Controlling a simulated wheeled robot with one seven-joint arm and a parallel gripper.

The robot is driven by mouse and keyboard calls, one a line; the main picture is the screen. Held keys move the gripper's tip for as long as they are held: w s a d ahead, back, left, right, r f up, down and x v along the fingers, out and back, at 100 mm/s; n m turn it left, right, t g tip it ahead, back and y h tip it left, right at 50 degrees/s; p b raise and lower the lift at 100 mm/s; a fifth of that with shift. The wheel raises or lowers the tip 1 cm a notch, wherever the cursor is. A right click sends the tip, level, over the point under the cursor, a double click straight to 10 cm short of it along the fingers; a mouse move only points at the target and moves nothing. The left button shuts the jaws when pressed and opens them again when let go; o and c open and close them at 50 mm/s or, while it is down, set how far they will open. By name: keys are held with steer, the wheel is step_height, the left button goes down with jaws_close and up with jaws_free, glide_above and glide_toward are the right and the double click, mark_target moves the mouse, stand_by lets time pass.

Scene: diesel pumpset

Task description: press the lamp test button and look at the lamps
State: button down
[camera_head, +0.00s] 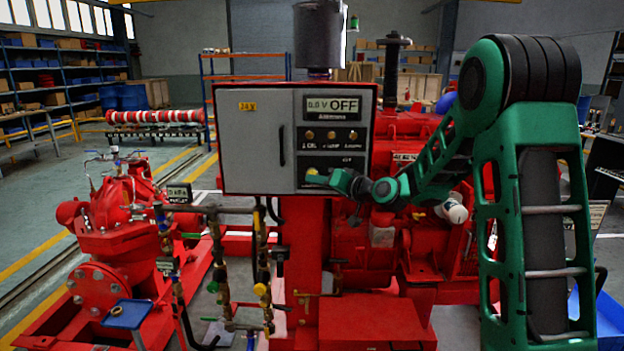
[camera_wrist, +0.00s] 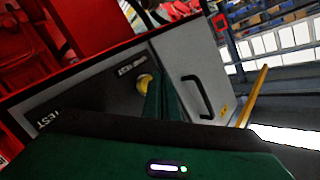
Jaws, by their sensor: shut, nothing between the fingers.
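The grey control panel (camera_head: 257,150) has a black face with a display reading "0.0 V OFF". Below the display is a row of three small round amber lamps (camera_head: 331,135); they look dull, and I cannot tell for sure whether any is lit. My gripper (camera_head: 312,178) is shut and empty at the panel's lower face. In the wrist view its green fingers (camera_wrist: 158,90) end right beside the yellow button, partly covering it; I cannot tell whether they touch.
The panel's door handle (camera_wrist: 197,97) stands out beside the fingers in the wrist view. A red pump (camera_head: 110,230) and piping stand at the left. The red engine (camera_head: 410,140) is behind and right of the panel. Open floor lies at the far left.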

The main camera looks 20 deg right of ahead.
steer(key=shift+w, duration=0.1)
steer(key=shift+w+d, duration=0.1)
steer(key=shift+w, duration=0.2)
steer(key=shift+w+d, duration=0.15)
steer(key=shift+w, duration=0.2)
stand_by(0.8)
steer(key=shift+s, duration=0.15)
stand_by(0.3)
steer(key=shift+s+a, duration=0.25)
steer(key=shift+s, duration=0.4)
steer(key=shift+s+a, duration=0.25)
steer(key=shift+s, duration=0.55)
steer(key=shift+s+a, duration=0.25)
steer(key=shift+s, duration=0.55)
steer(key=shift+s+a, duration=0.25)
steer(key=shift+s, duration=0.55)
